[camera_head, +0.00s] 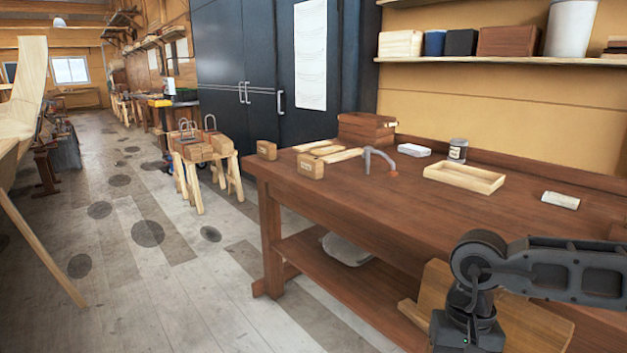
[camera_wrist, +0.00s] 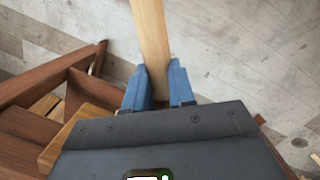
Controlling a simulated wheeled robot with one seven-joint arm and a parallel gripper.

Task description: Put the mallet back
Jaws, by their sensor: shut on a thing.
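My gripper (camera_wrist: 158,70) shows in the wrist view, with its blue fingers closed on a pale wooden bar (camera_wrist: 152,35). The bar looks like the handle of the mallet. It runs out of the top of the view, so no head shows. In the head view my gripper is out of sight below the frame, under the dark wrist. On the bench (camera_head: 420,205), two mallets lie near the left end, one with its block head (camera_head: 311,165) at the front edge and one with its head (camera_head: 266,150) at the corner. Both have pale handles pointing right.
A curved grey tool (camera_head: 380,158), a shallow wooden tray (camera_head: 463,178), a jar (camera_head: 458,150) and pale blocks stand on the bench. A tilted wooden board (camera_head: 540,310) is by the bench front, close to my arm. The floor (camera_head: 200,280) left of the bench is open.

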